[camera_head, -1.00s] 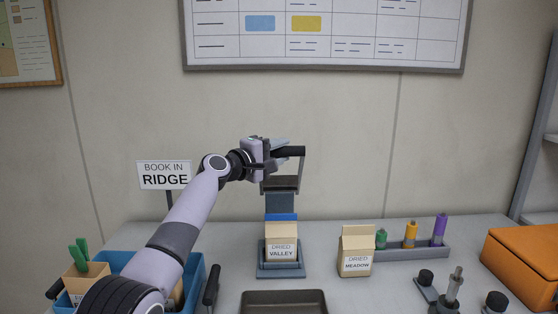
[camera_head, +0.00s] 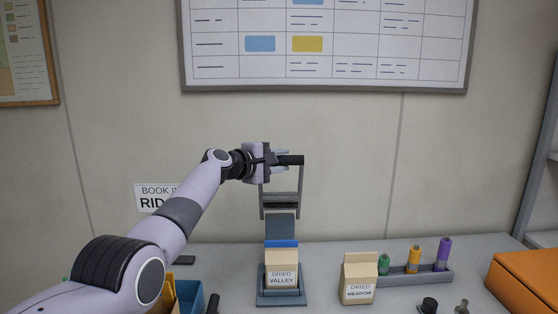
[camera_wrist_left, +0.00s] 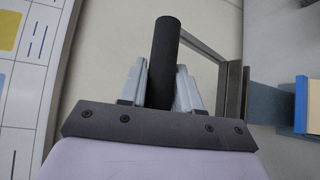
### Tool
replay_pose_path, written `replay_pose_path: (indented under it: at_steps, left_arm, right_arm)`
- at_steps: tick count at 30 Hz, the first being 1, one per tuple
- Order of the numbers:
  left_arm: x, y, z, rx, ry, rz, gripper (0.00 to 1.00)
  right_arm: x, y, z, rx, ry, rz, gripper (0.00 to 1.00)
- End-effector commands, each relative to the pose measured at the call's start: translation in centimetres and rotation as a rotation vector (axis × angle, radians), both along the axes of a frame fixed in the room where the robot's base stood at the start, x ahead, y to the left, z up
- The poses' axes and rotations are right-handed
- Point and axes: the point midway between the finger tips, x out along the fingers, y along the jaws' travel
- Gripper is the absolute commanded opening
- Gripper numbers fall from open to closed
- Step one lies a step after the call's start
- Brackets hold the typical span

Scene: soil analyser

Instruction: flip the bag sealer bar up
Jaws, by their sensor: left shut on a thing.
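The bag sealer (camera_head: 280,228) stands at the back of the table. Its grey bar frame (camera_head: 298,185) points up above the base, with a black handle (camera_head: 293,160) across its top. My left gripper (camera_head: 279,159) is shut on this handle, whose right end sticks out past the fingers. In the left wrist view the black handle (camera_wrist_left: 164,50) lies between the two pale fingers (camera_wrist_left: 160,88), and the frame (camera_wrist_left: 233,85) runs off to the right. A bag labelled DRIED VALLEY (camera_head: 282,270) stands upright in the sealer's base, below the bar. My right gripper is not in view.
A bag labelled DRIED MEADOW (camera_head: 358,280) stands to the right, in front of a rack (camera_head: 415,277) of coloured vials. An orange case (camera_head: 525,280) is at the far right. A blue bin (camera_head: 192,296) and a RIDGE sign (camera_head: 152,200) are at the left, partly behind my arm.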

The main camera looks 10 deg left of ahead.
Motion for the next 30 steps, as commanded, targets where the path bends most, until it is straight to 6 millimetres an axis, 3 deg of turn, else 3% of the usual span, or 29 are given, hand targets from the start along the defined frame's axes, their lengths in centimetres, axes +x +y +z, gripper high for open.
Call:
replay_pose_path:
  at_steps: [24, 25, 26, 27, 30]
  left_arm:
    - [0.21, 0.07, 0.0, -0.012, 0.033, 0.0, 0.0]
    - [0.22, 0.07, 0.01, -0.012, 0.033, 0.0, 0.36]
    - [0.21, 0.07, 0.01, -0.012, 0.033, 0.0, 0.46]
    - [0.21, 0.08, 0.02, -0.012, 0.033, 0.0, 0.54]
    - [0.21, 0.08, 0.03, -0.011, 0.032, 0.0, 0.54]
  right_arm:
    - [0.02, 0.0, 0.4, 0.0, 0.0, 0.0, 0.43]
    - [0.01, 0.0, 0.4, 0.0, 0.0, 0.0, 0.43]
    - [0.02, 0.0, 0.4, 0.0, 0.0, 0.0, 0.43]
    - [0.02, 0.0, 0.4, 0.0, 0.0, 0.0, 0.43]
    - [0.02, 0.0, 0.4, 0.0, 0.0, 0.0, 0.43]
